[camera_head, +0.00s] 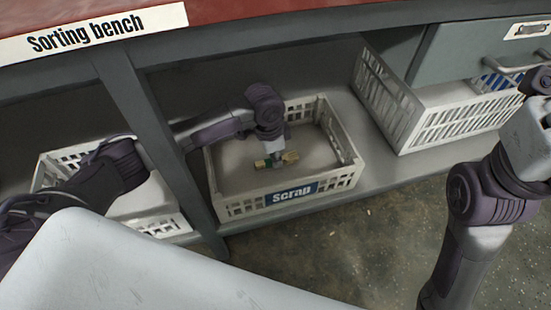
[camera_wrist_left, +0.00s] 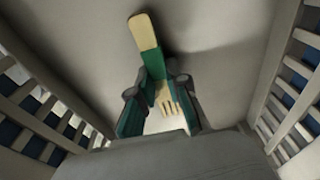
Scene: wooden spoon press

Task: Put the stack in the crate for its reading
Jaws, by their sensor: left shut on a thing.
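The stack (camera_head: 290,157) is a small bundle of pale wooden pieces with a green part at its middle. In the left wrist view the stack (camera_wrist_left: 145,32) shows a rounded pale end at the top and several narrow wooden ends lower down. My left gripper (camera_head: 273,161) is shut on it, with a dark finger on each side in the left wrist view (camera_wrist_left: 158,90). Gripper and stack are inside the white crate labelled "Scrap" (camera_head: 340,182), low over its bare floor. I cannot tell whether the stack touches the floor. My right gripper is not visible.
A second white crate (camera_head: 455,128) stands to the right on the same shelf, and another (camera_head: 165,221) to the left behind a grey post (camera_head: 150,130). Their labels are not readable. The bench top (camera_head: 235,12) and a drawer (camera_head: 480,50) overhang the shelf.

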